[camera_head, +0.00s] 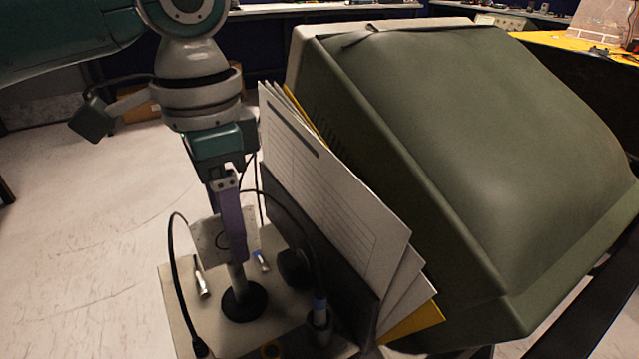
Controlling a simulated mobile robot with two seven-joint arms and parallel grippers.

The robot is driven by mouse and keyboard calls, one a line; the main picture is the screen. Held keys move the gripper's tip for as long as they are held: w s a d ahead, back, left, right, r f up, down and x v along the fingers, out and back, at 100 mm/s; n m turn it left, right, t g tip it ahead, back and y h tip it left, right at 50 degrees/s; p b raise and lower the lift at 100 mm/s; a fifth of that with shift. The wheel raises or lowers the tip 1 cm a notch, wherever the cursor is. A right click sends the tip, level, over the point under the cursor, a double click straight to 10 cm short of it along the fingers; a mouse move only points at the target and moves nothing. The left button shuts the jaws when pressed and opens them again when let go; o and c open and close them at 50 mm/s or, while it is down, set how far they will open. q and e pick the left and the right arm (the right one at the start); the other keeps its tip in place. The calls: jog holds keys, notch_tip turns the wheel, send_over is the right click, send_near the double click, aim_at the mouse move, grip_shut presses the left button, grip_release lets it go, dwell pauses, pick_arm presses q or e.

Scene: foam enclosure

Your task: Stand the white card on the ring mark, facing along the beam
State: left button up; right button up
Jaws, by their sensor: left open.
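No beam shows. My right gripper is not in view.
The small table (178,283) also holds cables, a black round part (294,268) and small metal fittings. A rack of white printed sheets (330,190) stands close on the right. Behind it a large green hood (480,150) fills the right side.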

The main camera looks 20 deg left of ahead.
aim_at(234, 265)
pick_arm(q)
jog(key=f, duration=0.1)
jog(key=f+b, duration=0.1)
jog(key=f, duration=0.2)
jog(key=shift+a+f, duration=0.3)
jog(key=shift+f, duration=0.1)
jog(key=shift+f+b, duration=0.3)
jog(key=shift+f, duration=0.05)
grip_shut()
dwell(0.8)
